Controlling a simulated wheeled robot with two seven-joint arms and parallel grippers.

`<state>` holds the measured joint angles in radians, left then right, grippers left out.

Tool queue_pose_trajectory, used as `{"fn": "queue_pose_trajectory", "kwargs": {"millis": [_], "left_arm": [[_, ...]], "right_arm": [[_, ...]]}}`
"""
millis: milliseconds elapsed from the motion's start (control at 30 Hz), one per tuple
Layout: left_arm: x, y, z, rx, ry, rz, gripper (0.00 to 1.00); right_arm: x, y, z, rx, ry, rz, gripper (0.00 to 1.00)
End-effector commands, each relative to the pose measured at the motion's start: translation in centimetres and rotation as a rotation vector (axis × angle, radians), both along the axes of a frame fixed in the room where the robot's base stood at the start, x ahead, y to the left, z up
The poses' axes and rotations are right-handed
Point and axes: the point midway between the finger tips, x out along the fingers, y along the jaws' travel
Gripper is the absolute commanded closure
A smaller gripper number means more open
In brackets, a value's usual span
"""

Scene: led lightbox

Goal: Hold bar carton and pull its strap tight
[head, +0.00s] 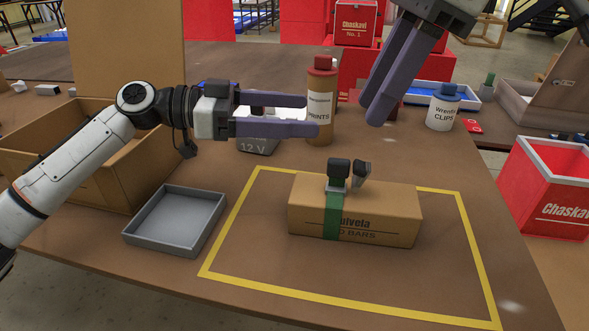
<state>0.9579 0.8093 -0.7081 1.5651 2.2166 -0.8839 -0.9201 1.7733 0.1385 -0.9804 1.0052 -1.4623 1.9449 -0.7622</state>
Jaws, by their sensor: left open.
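The bar carton (385,217), a long brown box, lies inside the yellow outline on the table. A green strap (332,217) goes around it left of its middle. A dark buckle (339,170) sits on top of the strap, with a second dark piece (361,173) beside it. My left gripper (311,115) is open and empty, above and behind the carton, its purple fingers pointing right. My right gripper (374,106) hangs above and behind the carton's right part, fingers pointing down. Its fingers overlap in this view, so their opening is unclear. Neither gripper touches the carton.
A grey tray (131,236) stands left of the yellow outline (222,231). An open cardboard box (95,177) is behind it. A brown bottle (320,80) stands behind the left fingers, and a white jar (441,112) at back right. Red bins stand beyond the table.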

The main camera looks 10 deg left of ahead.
Motion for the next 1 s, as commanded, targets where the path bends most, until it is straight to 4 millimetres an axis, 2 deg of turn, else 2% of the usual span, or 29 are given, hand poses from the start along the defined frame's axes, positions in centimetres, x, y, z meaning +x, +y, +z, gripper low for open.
{"fn": "queue_pose_trajectory", "kwargs": {"millis": [33,100,200,300,467,800,1000], "left_arm": [[-1.6,-0.9,-1.4,0.066,-0.005,-0.070,0.16],[-3.4,-1.5,-3.2,0.143,-0.010,-0.147,0.16],[-5.4,-1.9,-5.0,0.222,-0.015,-0.231,0.16],[-6.6,-2.0,-6.1,0.268,-0.017,-0.279,0.16],[-7.0,-3.0,-6.9,0.287,-0.018,-0.300,0.16],[-6.8,-8.5,-9.1,0.285,-0.017,-0.299,0.16],[-6.7,-10.7,-10.1,0.285,-0.016,-0.297,0.16]], "right_arm": [[0.0,0.0,0.0,0.000,0.000,0.000,0.69],[0.0,0.0,0.0,0.000,0.000,0.000,0.69],[0.0,0.0,0.0,0.000,0.000,0.000,0.69],[0.0,0.0,0.0,0.000,0.000,0.000,0.69],[0.0,0.0,0.0,0.000,0.000,0.000,0.69],[0.0,0.0,0.0,0.000,0.000,0.000,0.69],[0.0,0.0,0.0,0.000,0.000,0.000,0.69]]}}
